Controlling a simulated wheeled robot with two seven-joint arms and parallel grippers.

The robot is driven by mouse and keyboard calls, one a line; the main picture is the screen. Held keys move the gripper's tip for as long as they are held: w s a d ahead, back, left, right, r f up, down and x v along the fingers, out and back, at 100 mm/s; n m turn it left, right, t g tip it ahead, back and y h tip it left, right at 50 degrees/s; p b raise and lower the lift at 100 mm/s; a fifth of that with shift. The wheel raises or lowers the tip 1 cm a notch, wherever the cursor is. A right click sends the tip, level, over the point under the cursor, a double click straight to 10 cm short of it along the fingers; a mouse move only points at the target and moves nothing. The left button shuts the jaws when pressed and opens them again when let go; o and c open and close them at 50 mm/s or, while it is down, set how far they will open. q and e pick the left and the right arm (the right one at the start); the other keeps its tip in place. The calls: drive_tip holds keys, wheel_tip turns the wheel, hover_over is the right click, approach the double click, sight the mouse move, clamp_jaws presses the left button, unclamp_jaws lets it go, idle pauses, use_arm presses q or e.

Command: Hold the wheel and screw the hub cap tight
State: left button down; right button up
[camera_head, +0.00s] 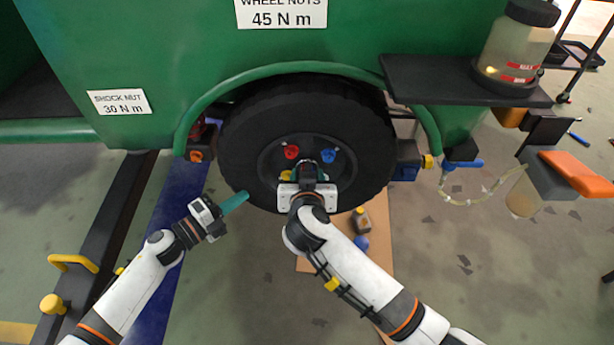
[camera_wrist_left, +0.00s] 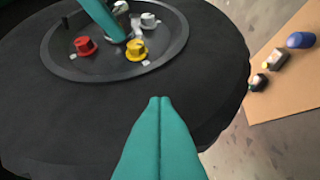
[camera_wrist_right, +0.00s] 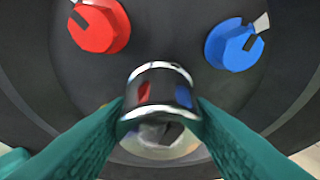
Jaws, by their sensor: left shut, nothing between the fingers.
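The wheel (camera_head: 352,112) is a black tyre under the green wheel arch, with a dark grey disc at its centre. A shiny chrome hub cap (camera_wrist_right: 160,88) sits at the middle of the disc. My right gripper (camera_wrist_right: 160,115) has its teal fingers against both sides of the cap; in the head view its wrist hides most of it. My left gripper (camera_head: 244,197) is shut and empty, its fingertips by the tyre's lower left edge. In the left wrist view its closed fingers (camera_wrist_left: 160,99) lie in front of the tyre.
Red (camera_head: 291,152), blue (camera_head: 327,156) and yellow (camera_wrist_left: 136,50) nuts stand around the cap, with a grey one (camera_wrist_left: 150,21). A cardboard sheet (camera_head: 379,262) with small items lies below the wheel. A black shelf (camera_head: 430,75) with a jar (camera_head: 515,52) juts out at right.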

drive_tip(key=c, duration=0.3)
